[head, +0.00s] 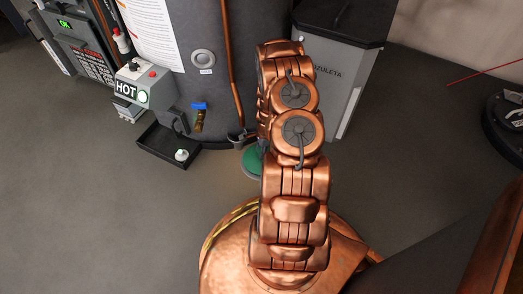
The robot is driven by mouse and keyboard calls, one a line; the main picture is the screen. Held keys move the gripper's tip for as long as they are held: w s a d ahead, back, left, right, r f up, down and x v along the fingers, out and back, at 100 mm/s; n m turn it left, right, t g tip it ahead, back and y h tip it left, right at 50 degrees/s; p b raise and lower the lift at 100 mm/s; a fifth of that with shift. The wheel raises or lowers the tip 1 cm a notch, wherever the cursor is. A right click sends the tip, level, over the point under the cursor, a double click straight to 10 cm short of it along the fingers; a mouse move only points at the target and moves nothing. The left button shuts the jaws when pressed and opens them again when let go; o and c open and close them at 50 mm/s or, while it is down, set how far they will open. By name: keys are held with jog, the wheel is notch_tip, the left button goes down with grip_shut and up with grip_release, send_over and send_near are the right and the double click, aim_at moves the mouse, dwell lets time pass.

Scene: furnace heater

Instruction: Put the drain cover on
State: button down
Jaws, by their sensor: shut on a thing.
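A green round disc (252,162), which looks like the drain cover, shows just left of my copper arm, low in front of the grey tank. My arm hides its right part. My gripper (261,147) is mostly hidden behind the arm; only a dark sliver shows above the disc. It is shut and appears to hold the disc, though the contact is hidden. A brass drain valve with a blue handle (199,116) sticks out low on the tank.
The grey tank (188,30) stands at the back with a copper pipe (234,70). A control box marked HOT (142,88) and a panel (83,50) are on the left. A grey cabinet (335,80) stands right of the arm. The floor at left is clear.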

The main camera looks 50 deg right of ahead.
jog(key=shift+f, duration=0.5)
jog(key=c, duration=0.7)
grip_release()
jog(key=shift+o, duration=0.2)
jog(key=shift+r, duration=0.1)
